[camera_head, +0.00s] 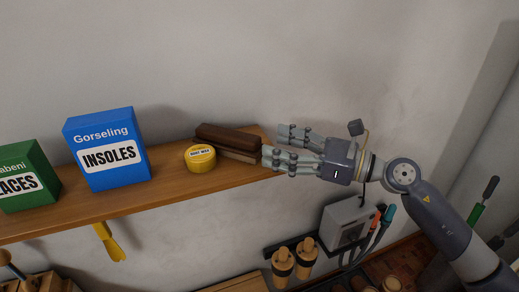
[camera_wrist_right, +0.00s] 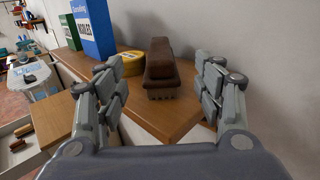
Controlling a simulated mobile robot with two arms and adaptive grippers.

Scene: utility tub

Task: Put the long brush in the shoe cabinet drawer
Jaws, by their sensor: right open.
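The long brush (camera_head: 228,137) has a dark brown back and lies bristles down at the right end of the wooden wall shelf. In the right wrist view the brush (camera_wrist_right: 162,72) shows end-on, centred between my spread fingers and ahead of them. My right gripper (camera_head: 277,146) is open and empty, with its fingertips at the brush's near end by the shelf edge. An open drawer-like compartment (camera_wrist_right: 42,156) with brown items shows at lower left in the wrist view; I cannot tell whether it is the shoe cabinet drawer. My left gripper is not in view.
A yellow tin (camera_head: 200,158) stands close beside the brush. A blue insoles box (camera_head: 105,150) and a green laces box (camera_head: 25,177) stand farther left on the shelf (camera_head: 160,187). The wall is close behind. A grey box (camera_head: 345,222) and wooden-handled tools (camera_head: 283,262) are below.

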